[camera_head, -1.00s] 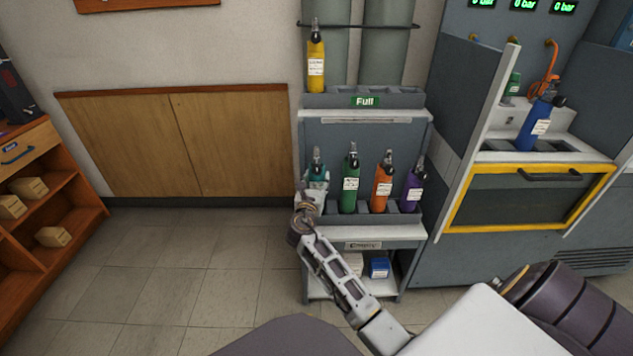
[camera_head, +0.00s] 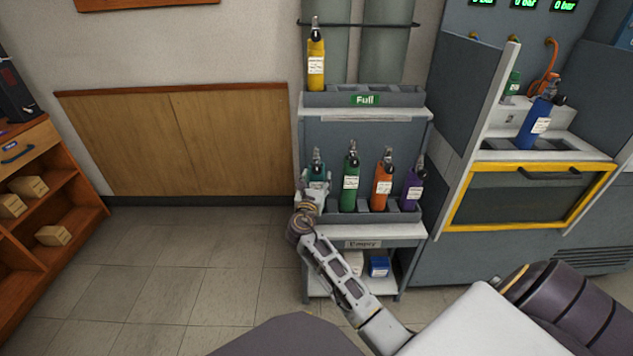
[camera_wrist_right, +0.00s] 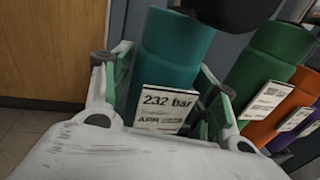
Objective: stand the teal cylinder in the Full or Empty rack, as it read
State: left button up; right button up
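The teal cylinder (camera_head: 318,172) stands upright at the left end of the lower rack (camera_head: 405,217), whose shelf carries the Empty sign (camera_head: 362,245). Its base is hidden behind my right gripper (camera_head: 311,190). In the right wrist view the teal cylinder (camera_wrist_right: 172,62) has a white label reading 232 bar (camera_wrist_right: 163,105). My right gripper's fingers (camera_wrist_right: 160,88) lie either side of it, spread apart, and look clear of its sides. The upper rack (camera_head: 400,97) bears the Full sign (camera_head: 364,100). My left gripper is not in view.
Green (camera_head: 350,180), orange (camera_head: 382,185) and purple (camera_head: 412,188) cylinders stand right of the teal one. A yellow cylinder (camera_head: 316,65) stands at the left end of the Full rack; slots right of it are free. A blue cylinder (camera_head: 538,120) stands on the bench.

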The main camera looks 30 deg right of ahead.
jog(key=shift+o, duration=0.8)
jog(key=shift+f, duration=0.25)
jog(key=v, duration=1.2)
jog(key=shift+r, duration=0.2)
jog(key=shift+d, duration=0.1)
